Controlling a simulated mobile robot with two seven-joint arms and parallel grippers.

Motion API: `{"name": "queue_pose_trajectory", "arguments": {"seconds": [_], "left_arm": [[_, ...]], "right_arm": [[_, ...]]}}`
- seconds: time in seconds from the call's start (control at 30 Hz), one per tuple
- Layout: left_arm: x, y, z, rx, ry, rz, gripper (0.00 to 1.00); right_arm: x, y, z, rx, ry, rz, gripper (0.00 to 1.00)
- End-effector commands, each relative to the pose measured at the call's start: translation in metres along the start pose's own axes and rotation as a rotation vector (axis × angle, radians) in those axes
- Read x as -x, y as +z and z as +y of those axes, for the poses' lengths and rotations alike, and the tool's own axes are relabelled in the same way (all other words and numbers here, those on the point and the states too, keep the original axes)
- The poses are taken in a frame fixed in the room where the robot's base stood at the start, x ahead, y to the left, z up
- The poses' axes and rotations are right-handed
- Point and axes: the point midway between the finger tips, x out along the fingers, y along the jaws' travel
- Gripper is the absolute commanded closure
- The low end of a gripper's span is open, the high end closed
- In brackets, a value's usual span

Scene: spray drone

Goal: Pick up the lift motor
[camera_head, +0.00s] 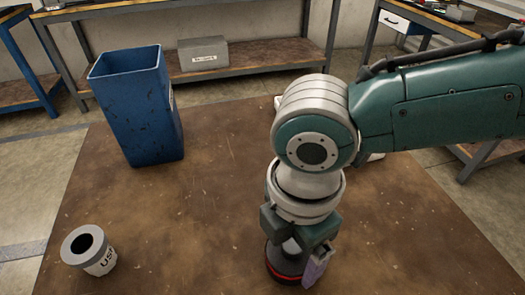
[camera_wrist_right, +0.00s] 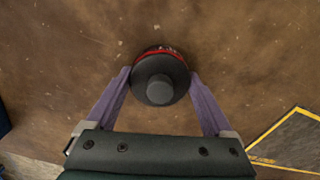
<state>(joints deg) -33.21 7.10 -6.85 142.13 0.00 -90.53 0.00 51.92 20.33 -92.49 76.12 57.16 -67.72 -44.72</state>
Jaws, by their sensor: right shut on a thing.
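The lift motor (camera_head: 284,270) is a short black cylinder with a red band, at the bottom centre of the head view, on or just above the brown table. In the right wrist view the motor (camera_wrist_right: 160,84) shows from above, with a smaller round knob on top. My right gripper (camera_head: 298,260) points down over it. Its two purple fingers (camera_wrist_right: 160,76) are shut on the motor, one on each side. In the head view one finger and part of the motor are hidden by the gripper body. My left gripper is not in view.
A tall blue bin (camera_head: 140,110) stands at the table's back left. A grey-white cup (camera_head: 90,250) with lettering sits at the front left. White parts (camera_head: 376,157) show partly behind my right arm. A dark, yellow-edged mat (camera_wrist_right: 290,140) lies lower right. The table's middle left is clear.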

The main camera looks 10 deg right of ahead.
Motion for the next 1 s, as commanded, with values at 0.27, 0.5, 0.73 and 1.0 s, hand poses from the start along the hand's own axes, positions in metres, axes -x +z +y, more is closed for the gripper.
{"name": "queue_pose_trajectory", "arguments": {"seconds": [0.27,0.5,0.73,1.0], "left_arm": [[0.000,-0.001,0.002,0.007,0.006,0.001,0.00],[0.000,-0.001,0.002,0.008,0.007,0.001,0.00],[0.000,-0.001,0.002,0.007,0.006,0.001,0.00],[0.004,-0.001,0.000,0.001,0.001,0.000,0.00]], "right_arm": [[0.000,0.000,0.000,0.000,0.000,0.000,0.74],[0.000,0.000,0.000,0.000,0.000,0.000,1.00],[0.001,0.000,0.001,0.000,0.002,0.001,1.00],[0.011,0.000,0.001,0.000,0.002,0.001,1.00]]}}
